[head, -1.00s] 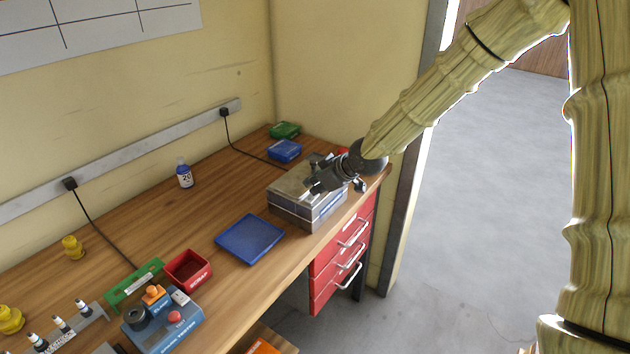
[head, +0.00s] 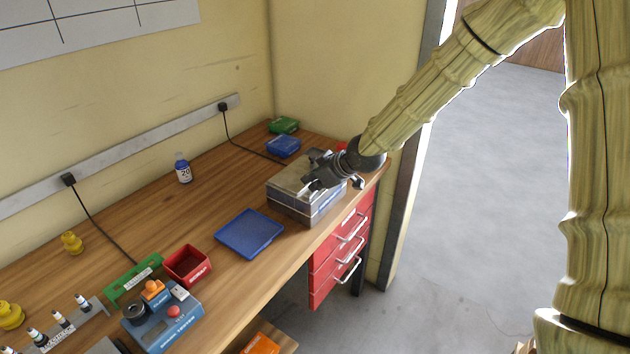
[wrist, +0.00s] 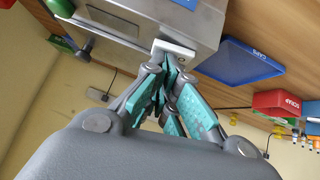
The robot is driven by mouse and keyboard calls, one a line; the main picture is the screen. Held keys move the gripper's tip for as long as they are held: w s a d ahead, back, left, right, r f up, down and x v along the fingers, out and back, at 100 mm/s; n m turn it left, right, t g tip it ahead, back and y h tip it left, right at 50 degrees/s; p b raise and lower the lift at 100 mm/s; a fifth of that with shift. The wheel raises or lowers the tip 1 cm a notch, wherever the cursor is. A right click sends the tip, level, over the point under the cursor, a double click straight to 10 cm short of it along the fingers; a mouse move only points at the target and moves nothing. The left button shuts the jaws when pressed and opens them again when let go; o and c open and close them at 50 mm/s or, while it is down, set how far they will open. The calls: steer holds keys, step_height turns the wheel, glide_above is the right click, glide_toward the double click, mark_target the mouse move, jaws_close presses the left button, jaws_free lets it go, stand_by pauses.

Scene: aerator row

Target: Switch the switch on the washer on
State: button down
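The washer is a grey metal box (head: 290,203) at the far right end of the bench. It also shows upside down at the top of the wrist view (wrist: 205,22). My gripper (head: 308,188) is at the top of the washer in the head view. In the wrist view its teal-padded fingers (wrist: 169,68) come together at the tips, with nothing seen between them. The tips are right by a small pale block (wrist: 176,48) at the washer's edge, perhaps the switch. I cannot tell whether they touch it, and its position is not readable.
A blue tray (head: 249,234) lies left of the washer; blue (head: 283,146) and green (head: 284,125) boxes stand behind it. A red scrap bin (head: 187,266) and a blue test unit (head: 165,325) are nearer. Red drawers (head: 340,250) sit below the bench's right end.

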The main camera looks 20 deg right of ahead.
mark_target(312, 196)
steer(key=shift+s+a, duration=0.25)
steer(key=shift+a, duration=0.15)
steer(key=shift+d, duration=0.1)
steer(key=r+p, duration=0.1)
steer(key=r, duration=0.1)
steer(key=r+p, duration=0.2)
steer(key=shift+s+a+r, duration=0.15)
steer(key=shift+a+r, duration=0.05)
steer(key=shift+r, duration=0.05)
steer(key=shift+s+d+r, duration=0.1)
steer(key=shift+s+d, duration=0.05)
steer(key=shift+s, duration=0.1)
steer(key=b+v, duration=0.2)
steer(key=v, duration=0.7)
steer(key=shift+r, duration=0.1)
